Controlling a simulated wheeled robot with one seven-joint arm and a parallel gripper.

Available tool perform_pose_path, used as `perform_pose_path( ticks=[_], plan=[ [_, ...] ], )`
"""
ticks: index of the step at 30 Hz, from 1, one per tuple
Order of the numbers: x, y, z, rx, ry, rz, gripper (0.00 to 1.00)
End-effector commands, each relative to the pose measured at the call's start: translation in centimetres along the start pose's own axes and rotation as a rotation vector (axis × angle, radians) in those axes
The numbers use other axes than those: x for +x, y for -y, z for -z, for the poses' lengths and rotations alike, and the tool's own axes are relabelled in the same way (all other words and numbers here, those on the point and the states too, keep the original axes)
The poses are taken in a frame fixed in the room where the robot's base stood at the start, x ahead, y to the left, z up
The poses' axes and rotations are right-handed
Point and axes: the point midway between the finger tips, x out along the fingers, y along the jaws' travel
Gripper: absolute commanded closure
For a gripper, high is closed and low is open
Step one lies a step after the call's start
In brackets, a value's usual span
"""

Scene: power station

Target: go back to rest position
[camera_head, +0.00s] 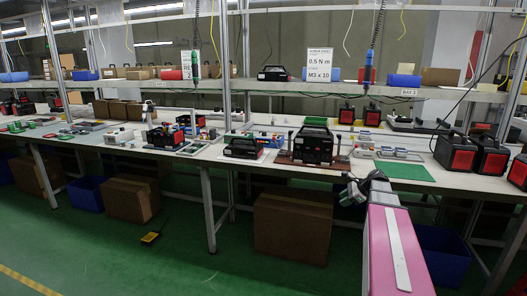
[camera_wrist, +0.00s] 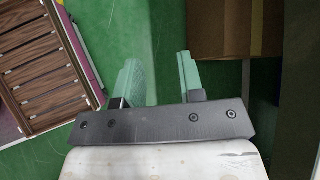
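My gripper (camera_wrist: 157,62) shows in the wrist view with its two pale green fingers apart. Only bare green floor shows between them, and it holds nothing. In the head view my gripper (camera_head: 351,192) is small and partly hidden by the arm. It is at the front side of the workbench (camera_head: 275,172), near the green mat (camera_head: 404,171). I cannot tell from this view how far it is from the bench edge.
A cardboard box (camera_head: 292,228) stands under the bench, and a box (camera_wrist: 235,28) shows at the upper right in the wrist view. A blue bin (camera_head: 443,256) is at the right. Black devices (camera_head: 313,145) crowd the bench. Green floor (camera_head: 170,265) is open at the left front.

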Motion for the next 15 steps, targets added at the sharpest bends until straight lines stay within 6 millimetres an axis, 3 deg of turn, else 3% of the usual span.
perform_pose_path(
  ticks=[1,6,12,15],
  plan=[
    [2.3,-3.0,-1.0,-0.11,-0.045,-0.047,0.65],
    [8.0,-10.3,-2.2,-0.514,-0.179,-0.217,0.65],
    [12.1,-18.7,-3.3,-1.011,-0.276,-0.464,0.65],
    [13.1,-22.1,-3.6,-1.237,-0.297,-0.591,0.65]
  ],
)
